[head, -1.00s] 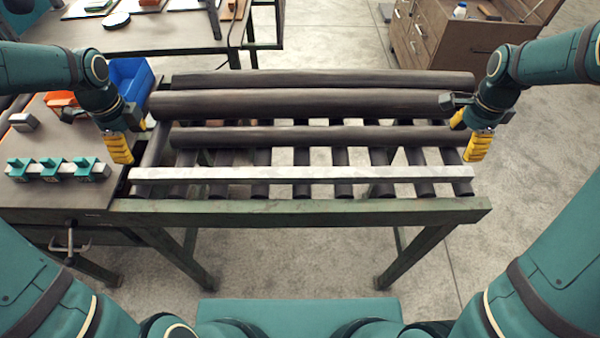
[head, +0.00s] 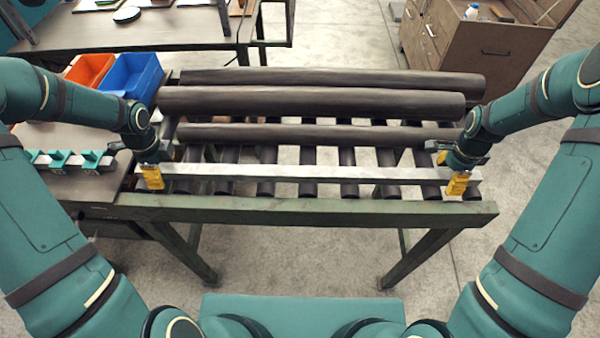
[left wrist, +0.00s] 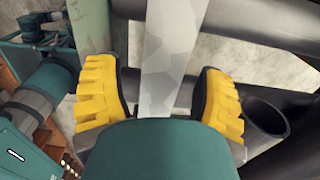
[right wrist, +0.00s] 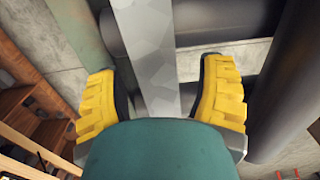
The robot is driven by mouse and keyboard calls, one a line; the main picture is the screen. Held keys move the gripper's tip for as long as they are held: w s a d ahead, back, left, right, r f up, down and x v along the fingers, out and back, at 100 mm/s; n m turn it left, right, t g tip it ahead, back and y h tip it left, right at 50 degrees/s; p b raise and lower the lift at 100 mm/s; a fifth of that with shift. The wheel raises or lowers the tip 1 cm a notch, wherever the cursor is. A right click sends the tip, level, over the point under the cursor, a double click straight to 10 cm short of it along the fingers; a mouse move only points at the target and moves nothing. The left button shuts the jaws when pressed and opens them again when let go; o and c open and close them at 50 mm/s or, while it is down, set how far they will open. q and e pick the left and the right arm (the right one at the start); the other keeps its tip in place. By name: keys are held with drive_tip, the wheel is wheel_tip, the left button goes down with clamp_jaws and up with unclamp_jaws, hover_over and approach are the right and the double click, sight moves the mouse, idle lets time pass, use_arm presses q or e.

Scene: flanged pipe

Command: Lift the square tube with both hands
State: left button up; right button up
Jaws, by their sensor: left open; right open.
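The square tube (head: 300,173) is a long light-grey metal bar lying across the rollers of the green-framed stand, near its front edge. My left gripper (head: 153,177) is at the tube's left end with its yellow fingers open. In the left wrist view the tube (left wrist: 165,60) runs between the spread fingers (left wrist: 160,100), with gaps on both sides. My right gripper (head: 460,185) is at the tube's right end, also open. In the right wrist view the tube (right wrist: 147,50) passes between the open fingers (right wrist: 160,95), nearer the left one.
Several dark round pipes (head: 310,103) lie on the rollers behind the tube. The stand's green front rail (head: 310,208) runs just in front of it. A side table at left holds teal clamps (head: 60,160), an orange bin (head: 90,70) and a blue bin (head: 132,75). A wooden cabinet (head: 480,45) stands back right.

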use_arm(q)
drive_tip(key=shift+f, duration=0.15)
use_arm(e)
drive_tip(key=shift+f, duration=0.15)
use_arm(q)
drive_tip(key=shift+s, duration=0.1)
clamp_jaws()
use_arm(e)
clamp_jaws()
